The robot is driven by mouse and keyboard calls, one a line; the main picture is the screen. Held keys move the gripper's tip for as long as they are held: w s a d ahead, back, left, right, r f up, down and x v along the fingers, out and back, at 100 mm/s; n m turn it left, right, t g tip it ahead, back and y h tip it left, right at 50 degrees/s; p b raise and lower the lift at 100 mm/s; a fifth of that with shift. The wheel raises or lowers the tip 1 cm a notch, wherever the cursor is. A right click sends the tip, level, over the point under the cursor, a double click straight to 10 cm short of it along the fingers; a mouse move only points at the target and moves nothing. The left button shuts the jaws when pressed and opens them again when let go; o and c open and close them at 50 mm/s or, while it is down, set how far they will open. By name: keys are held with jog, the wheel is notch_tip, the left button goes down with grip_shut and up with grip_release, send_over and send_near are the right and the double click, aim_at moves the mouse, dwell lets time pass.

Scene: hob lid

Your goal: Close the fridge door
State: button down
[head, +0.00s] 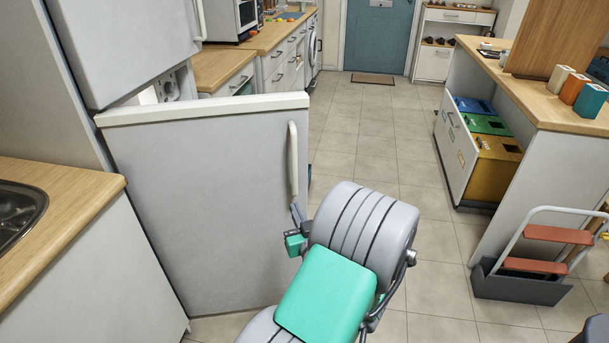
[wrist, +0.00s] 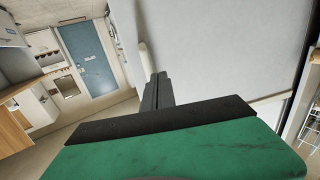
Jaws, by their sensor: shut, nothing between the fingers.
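The lower fridge door (head: 210,190) stands swung open in the head view, its grey outer face toward me and its pale top edge along the top. A pale upright handle (head: 293,158) is near its right edge. In the wrist view the door face (wrist: 215,45) fills the middle and the handle (wrist: 147,62) shows just beyond my fingers. My gripper (wrist: 157,92) is shut and empty, close to the door face near the handle's lower end. In the head view its fingers (head: 298,212) are partly hidden by my wrist. I cannot tell whether they touch the door.
The upper fridge door (head: 130,45) is above. A wooden counter with a sink (head: 18,212) is at left. An island (head: 500,90) with an open bin drawer (head: 455,150) and a step stool (head: 535,255) are at right. The tiled floor (head: 375,150) between is clear.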

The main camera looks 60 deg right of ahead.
jog(key=s+d+m+g+h, duration=0.1)
jog(key=s+d+h, duration=0.1)
jog(key=s, duration=0.1)
jog(key=p, duration=0.5)
send_near(303, 172)
jog(key=shift+m, duration=0.3)
jog(key=x, duration=0.5)
jog(key=shift+w+d+r, duration=0.1)
jog(key=shift+w+d, duration=0.05)
jog(key=shift+w, duration=0.2)
jog(key=shift+w+d, duration=0.4)
jog(key=shift+d, duration=0.05)
